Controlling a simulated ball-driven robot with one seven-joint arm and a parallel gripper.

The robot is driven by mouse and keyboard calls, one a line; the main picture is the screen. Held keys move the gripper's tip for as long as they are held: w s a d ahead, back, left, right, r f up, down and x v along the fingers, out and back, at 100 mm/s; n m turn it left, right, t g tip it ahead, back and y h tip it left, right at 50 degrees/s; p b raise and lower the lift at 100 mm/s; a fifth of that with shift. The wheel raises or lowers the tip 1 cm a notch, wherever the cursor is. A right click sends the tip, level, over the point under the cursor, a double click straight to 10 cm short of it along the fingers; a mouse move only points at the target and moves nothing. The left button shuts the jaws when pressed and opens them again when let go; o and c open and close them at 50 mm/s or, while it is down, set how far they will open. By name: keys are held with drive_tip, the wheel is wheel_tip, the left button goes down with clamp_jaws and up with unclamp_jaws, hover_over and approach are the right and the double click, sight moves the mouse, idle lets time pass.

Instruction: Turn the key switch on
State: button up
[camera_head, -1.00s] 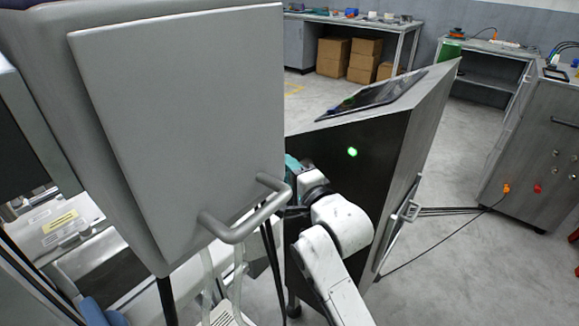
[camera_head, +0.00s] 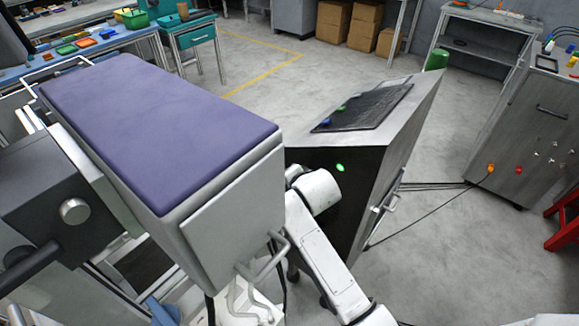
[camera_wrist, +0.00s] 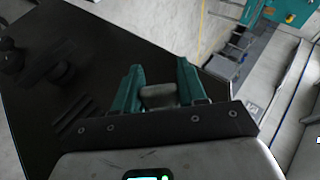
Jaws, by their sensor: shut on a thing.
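The key switch is hidden behind my arm in the head view. In the wrist view a short grey piece (camera_wrist: 158,96), which looks like its key, sits between the two teal fingers of my gripper (camera_wrist: 160,78). The fingers are closed around it, beside the edge of a dark panel (camera_wrist: 105,40). How far the key is turned cannot be seen. In the head view my gripper is hidden by my white arm and the grey machine, at the left side of the dark cabinet (camera_head: 345,200). A green light (camera_head: 340,168) glows on that cabinet's dark face.
A large grey machine with a purple top (camera_head: 160,125) and a bar handle (camera_head: 265,262) stands close left of my arm. A grey cabinet (camera_head: 530,130) stands right. Open floor lies behind.

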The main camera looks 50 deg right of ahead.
drive_tip(key=shift+s+f+n+g+p, duration=0.15)
drive_tip(key=shift+n+g+p, duration=0.15)
drive_tip(key=shift+g+p, duration=1.15)
drive_tip(key=o, duration=1)
drive_tip(key=shift+c, duration=0.2)
drive_tip(key=shift+f, duration=0.1)
